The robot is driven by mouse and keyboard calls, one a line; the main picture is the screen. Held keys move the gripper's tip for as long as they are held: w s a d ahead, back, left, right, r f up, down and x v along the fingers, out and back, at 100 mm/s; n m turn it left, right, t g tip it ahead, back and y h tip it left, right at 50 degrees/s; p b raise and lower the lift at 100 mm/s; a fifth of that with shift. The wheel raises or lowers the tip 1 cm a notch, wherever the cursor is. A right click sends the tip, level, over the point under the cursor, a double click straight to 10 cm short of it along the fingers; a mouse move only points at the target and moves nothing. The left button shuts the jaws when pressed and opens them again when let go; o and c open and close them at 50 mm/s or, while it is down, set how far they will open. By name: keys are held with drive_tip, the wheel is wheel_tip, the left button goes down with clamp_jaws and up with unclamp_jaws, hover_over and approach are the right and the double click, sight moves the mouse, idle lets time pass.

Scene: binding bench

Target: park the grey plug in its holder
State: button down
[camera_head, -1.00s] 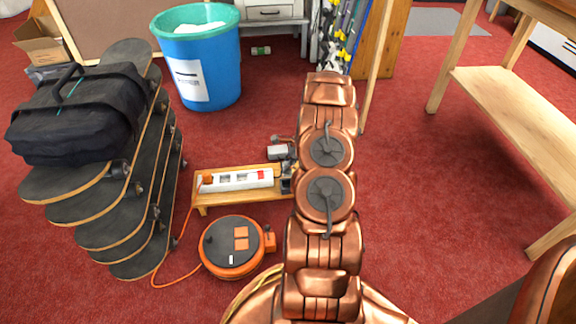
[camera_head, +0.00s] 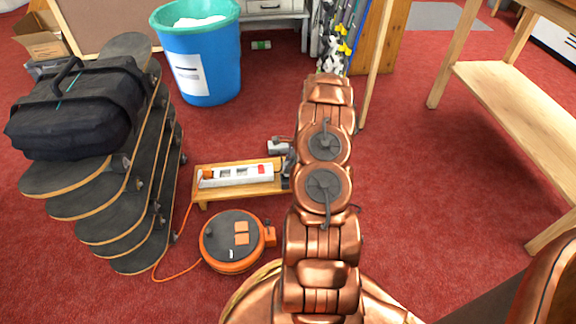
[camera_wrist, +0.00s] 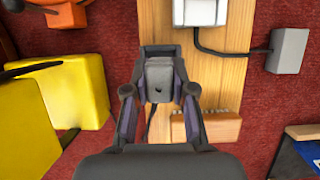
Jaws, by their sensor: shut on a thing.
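The grey plug (camera_wrist: 158,84) sits between the two fingers of my gripper (camera_wrist: 160,100) in the wrist view, with a dark cord trailing down from it. My gripper is shut on it, over the wooden board (camera_wrist: 222,85). A notched wooden block (camera_wrist: 207,127) lies on the board just right of and below the plug; it may be the holder, but I cannot tell for certain. The gap between plug and board is unclear. In the head view my arm hides most of the gripper and the plug.
A white power strip (camera_head: 238,175) stands on the board, with an orange reel (camera_head: 230,242) in front. A grey box (camera_wrist: 288,50) with a cable lies beside the board. Yellow blocks (camera_wrist: 75,92) are close left of the gripper. Stacked skateboards (camera_head: 130,215) stand at left.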

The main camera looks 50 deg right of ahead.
drive_tip(key=shift+f+p, duration=0.9)
drive_tip(key=shift+f, duration=1.35)
idle(4.5)
drive_tip(key=c, duration=0.9)
unclamp_jaws()
drive_tip(key=v, duration=1.2)
